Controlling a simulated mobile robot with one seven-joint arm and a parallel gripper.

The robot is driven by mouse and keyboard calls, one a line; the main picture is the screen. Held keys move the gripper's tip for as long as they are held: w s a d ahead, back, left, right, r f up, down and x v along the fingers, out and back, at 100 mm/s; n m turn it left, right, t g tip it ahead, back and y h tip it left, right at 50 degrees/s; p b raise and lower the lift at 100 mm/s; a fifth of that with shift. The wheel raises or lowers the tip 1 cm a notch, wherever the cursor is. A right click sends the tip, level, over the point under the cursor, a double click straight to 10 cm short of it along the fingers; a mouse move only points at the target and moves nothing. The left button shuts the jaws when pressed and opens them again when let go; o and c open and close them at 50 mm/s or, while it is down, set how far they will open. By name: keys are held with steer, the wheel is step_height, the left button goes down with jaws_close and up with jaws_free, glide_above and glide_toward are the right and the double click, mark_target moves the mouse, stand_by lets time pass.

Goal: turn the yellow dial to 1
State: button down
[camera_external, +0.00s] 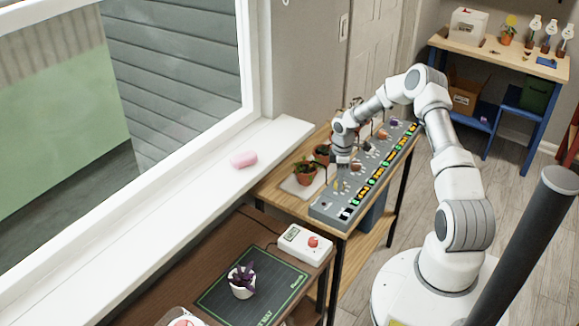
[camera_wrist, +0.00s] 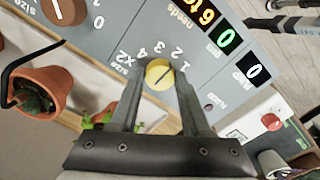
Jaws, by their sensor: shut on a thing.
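The yellow dial (camera_wrist: 160,74) sits on the grey panel (camera_wrist: 105,62), between the two fingertips of my gripper (camera_wrist: 160,78) in the wrist view. The fingers are shut on its sides. White marks 1, 2, 3, 4 and x2 arc around the dial's far side, with "size" beside x2. A dark line on the dial slants to the upper right, roughly towards 2 and 1; the exact mark is hard to tell. In the external view my gripper (camera_external: 343,160) reaches down to the near part of the long panel (camera_external: 325,212).
Terracotta pots with plants (camera_external: 305,172) stand along the panel's left side; one pot (camera_wrist: 42,88) is close in the wrist view. Lit number displays (camera_wrist: 228,38) run along the panel's other side. A white box with a red button (camera_external: 305,243) stands on the nearer table.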

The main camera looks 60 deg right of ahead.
steer(key=m+b, duration=0.2)
steer(key=m, duration=0.2)
steer(key=shift+m+b, duration=0.95)
steer(key=shift+m, duration=0.65)
steer(key=shift+c, duration=1.8)
jaws_free()
steer(key=shift+r, duration=0.1)
step_height(320, 180, up, 17)
steer(key=shift+r, duration=0.15)
